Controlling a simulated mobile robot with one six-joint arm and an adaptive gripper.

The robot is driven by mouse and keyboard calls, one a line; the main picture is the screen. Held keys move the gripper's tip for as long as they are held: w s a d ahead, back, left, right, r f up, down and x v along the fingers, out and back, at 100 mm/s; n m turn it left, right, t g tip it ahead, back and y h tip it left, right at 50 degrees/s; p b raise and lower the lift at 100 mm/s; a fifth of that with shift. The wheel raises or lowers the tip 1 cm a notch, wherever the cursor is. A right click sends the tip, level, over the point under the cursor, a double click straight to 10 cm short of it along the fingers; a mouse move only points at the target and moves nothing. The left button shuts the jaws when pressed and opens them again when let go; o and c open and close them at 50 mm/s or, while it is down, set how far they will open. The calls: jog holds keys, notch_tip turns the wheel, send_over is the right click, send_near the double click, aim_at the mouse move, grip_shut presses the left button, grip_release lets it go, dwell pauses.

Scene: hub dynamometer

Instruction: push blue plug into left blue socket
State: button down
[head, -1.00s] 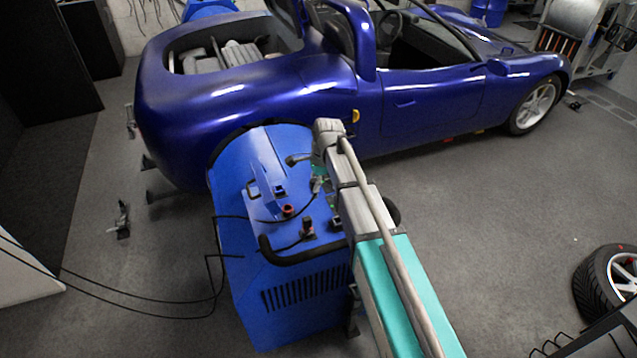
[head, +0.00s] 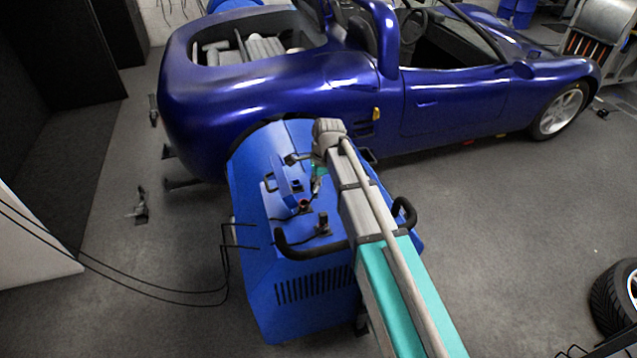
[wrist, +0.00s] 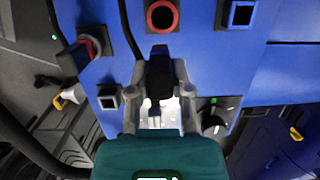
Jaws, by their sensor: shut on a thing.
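My gripper (wrist: 160,72) is shut on a dark plug (wrist: 160,84) in the wrist view. Another square grey-framed socket (wrist: 108,97) lies left of my fingers. The held plug appears apart from both. In the head view my gripper (head: 318,172) is over the blue machine (head: 255,245), small and partly hidden by my arm.
A round red-ringed socket (wrist: 162,15) is above the held plug in the wrist view. A red-collared plug (wrist: 80,54) sits at the upper left. A blue car (head: 430,100) stands behind the machine.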

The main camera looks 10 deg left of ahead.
jog(key=w+a, duration=0.5)
jog(key=w+a+f+b, duration=0.1)
jog(key=w+a, duration=0.1)
jog(key=shift+w+a, duration=0.2)
dwell(1.8)
jog(key=shift+w+f+b, duration=0.1)
jog(key=shift+f+b, duration=1.3)
jog(key=shift+f, duration=0.05)
dwell(1.3)
jog(key=shift+c, duration=2.3)
grip_release()
jog(key=shift+r, duration=0.1)
